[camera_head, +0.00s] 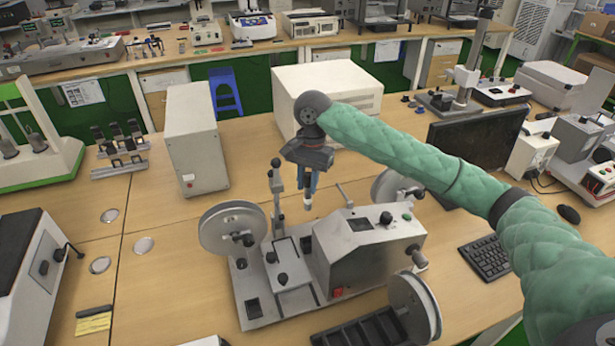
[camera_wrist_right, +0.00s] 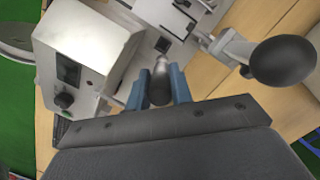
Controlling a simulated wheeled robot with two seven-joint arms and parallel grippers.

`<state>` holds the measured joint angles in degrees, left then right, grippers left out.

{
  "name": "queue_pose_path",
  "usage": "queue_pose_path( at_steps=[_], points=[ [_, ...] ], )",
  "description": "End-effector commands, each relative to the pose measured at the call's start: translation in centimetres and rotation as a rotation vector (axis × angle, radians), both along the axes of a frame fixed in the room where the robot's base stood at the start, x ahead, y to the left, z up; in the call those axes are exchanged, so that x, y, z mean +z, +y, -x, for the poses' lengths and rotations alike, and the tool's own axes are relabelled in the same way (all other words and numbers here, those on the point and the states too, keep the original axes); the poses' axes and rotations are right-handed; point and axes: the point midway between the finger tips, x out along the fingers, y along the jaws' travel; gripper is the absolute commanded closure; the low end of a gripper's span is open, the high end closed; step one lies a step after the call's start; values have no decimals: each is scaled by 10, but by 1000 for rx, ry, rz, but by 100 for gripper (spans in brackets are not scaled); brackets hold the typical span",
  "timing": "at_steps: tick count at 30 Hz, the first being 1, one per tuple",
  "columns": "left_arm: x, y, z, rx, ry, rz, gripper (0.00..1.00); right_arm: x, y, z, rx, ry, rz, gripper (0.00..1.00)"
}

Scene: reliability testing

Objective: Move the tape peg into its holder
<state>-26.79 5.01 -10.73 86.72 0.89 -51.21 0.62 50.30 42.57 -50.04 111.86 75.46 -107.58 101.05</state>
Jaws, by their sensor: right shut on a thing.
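My right gripper (camera_head: 311,182) hangs above the middle of the tape machine (camera_head: 262,308), pointing down. Its blue fingers are shut on the tape peg (camera_head: 308,200), a small grey-white cylinder whose lower end sticks out below the fingertips. In the right wrist view the peg (camera_wrist_right: 160,82) sits between the two blue fingers (camera_wrist_right: 160,88). The peg appears held above the machine's base plate, between an upright post (camera_head: 277,200) and the grey control box (camera_head: 365,250). I cannot tell which part is the peg's holder. My left gripper is not in view.
Reels stand at the machine's left (camera_head: 232,228) and front right (camera_head: 415,307). A black-knobbed lever (camera_wrist_right: 283,75) rises close to my fingers in the wrist view. A grey cabinet (camera_head: 194,140), a white box (camera_head: 325,90), a monitor (camera_head: 475,138) and a keyboard (camera_head: 485,257) surround the machine.

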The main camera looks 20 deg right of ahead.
Motion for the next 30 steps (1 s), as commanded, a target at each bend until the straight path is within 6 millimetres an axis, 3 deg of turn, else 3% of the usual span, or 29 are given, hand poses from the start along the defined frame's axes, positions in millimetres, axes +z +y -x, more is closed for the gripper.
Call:
queue_pose_path(
  at_steps=[30],
  points=[
    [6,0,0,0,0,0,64,-49,0,0,1,1,0,100]
  ],
)
